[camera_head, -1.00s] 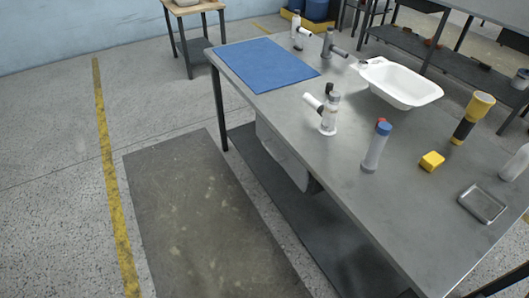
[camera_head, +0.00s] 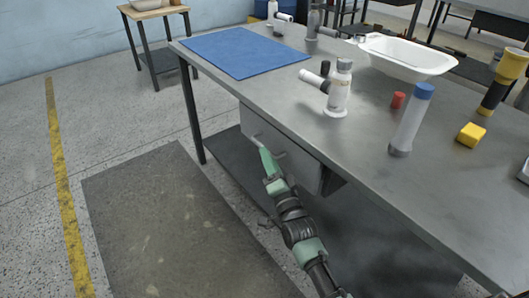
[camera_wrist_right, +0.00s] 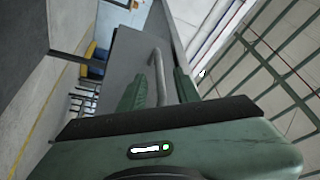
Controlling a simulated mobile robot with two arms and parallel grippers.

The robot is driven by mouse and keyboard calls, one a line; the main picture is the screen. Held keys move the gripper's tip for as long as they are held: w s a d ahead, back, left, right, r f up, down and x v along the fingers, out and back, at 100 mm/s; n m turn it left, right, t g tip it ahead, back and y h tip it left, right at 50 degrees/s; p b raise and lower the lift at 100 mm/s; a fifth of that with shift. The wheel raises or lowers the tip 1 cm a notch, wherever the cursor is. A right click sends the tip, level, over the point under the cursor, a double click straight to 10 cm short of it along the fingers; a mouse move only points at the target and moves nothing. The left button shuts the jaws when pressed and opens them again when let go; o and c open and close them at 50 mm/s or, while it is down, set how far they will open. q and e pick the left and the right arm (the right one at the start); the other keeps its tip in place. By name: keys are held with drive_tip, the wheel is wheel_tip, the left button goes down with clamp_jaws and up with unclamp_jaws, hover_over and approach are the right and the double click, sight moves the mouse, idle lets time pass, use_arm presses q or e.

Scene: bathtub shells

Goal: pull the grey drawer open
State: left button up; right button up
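The grey drawer (camera_head: 305,168) hangs under the front edge of the metal table and looks shut. Its bar handle (camera_wrist_right: 158,75) shows in the right wrist view, standing out from the grey drawer front (camera_wrist_right: 130,60). My right gripper (camera_head: 262,152) is at the drawer front, by the handle. In the right wrist view its two green fingers (camera_wrist_right: 160,88) are apart, one on each side of the handle, with gaps visible beside the bar. My left gripper is in neither view.
The metal table (camera_head: 400,190) carries a blue mat (camera_head: 245,52), a white basin (camera_head: 405,55), several bottles and a yellow block (camera_head: 471,135). A lower shelf (camera_head: 235,160) lies beneath the drawer. The dark floor mat (camera_head: 170,220) in front is clear.

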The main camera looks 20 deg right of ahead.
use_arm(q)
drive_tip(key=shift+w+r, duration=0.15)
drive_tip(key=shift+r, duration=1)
use_arm(e)
drive_tip(key=shift+x, duration=2.1)
drive_tip(key=shift+f, duration=0.1)
clamp_jaws()
